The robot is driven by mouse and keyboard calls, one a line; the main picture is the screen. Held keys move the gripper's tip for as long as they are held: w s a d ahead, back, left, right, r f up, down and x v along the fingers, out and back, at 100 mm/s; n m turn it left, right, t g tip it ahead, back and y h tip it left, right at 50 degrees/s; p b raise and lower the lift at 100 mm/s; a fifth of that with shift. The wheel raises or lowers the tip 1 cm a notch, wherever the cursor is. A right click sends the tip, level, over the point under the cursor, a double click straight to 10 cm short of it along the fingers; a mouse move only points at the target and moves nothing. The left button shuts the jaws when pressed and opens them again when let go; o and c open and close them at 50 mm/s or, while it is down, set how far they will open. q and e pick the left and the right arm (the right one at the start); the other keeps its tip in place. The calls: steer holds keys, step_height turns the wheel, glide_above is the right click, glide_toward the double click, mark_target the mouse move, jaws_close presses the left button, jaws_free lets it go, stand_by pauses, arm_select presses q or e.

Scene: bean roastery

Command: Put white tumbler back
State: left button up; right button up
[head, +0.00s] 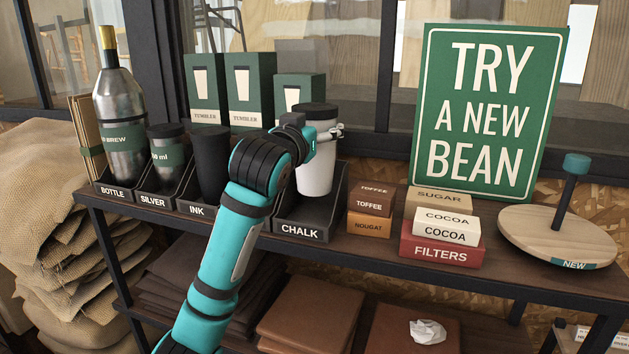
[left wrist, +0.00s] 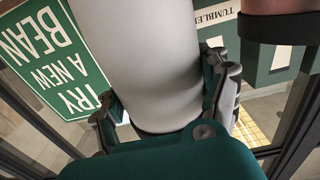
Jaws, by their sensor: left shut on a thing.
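The white tumbler (head: 315,172) with a dark lid stands upright at the holder labelled CHALK (head: 300,231). Its lower end is between the holder's dark side walls; I cannot tell whether its base touches the floor of the holder. My left gripper (head: 325,133) is shut on the tumbler's upper part, just under the lid. In the left wrist view the white body (left wrist: 145,60) fills the middle, with a finger on each side (left wrist: 168,103). My arm hides part of the shelf left of the holder. My right gripper is not in view.
Left of it stand a black tumbler (head: 210,160) at INK, a silver cup (head: 168,158) and a steel bottle (head: 122,110). Green tumbler boxes (head: 248,90) stand behind. Toffee (head: 371,200) and cocoa boxes (head: 447,225), a green sign (head: 487,110) and a round wooden stand (head: 530,232) are to the right.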

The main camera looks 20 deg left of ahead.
arm_select(q)
steer(key=shift+s+a+f, duration=0.1)
steer(key=shift+a+f, duration=0.05)
steer(key=shift+f, duration=0.75)
step_height(320, 180, down, 4)
steer(key=shift+r+p, duration=0.25)
steer(key=shift+p, duration=0.4)
steer(key=shift+f, duration=0.5)
steer(key=o, duration=1.7)
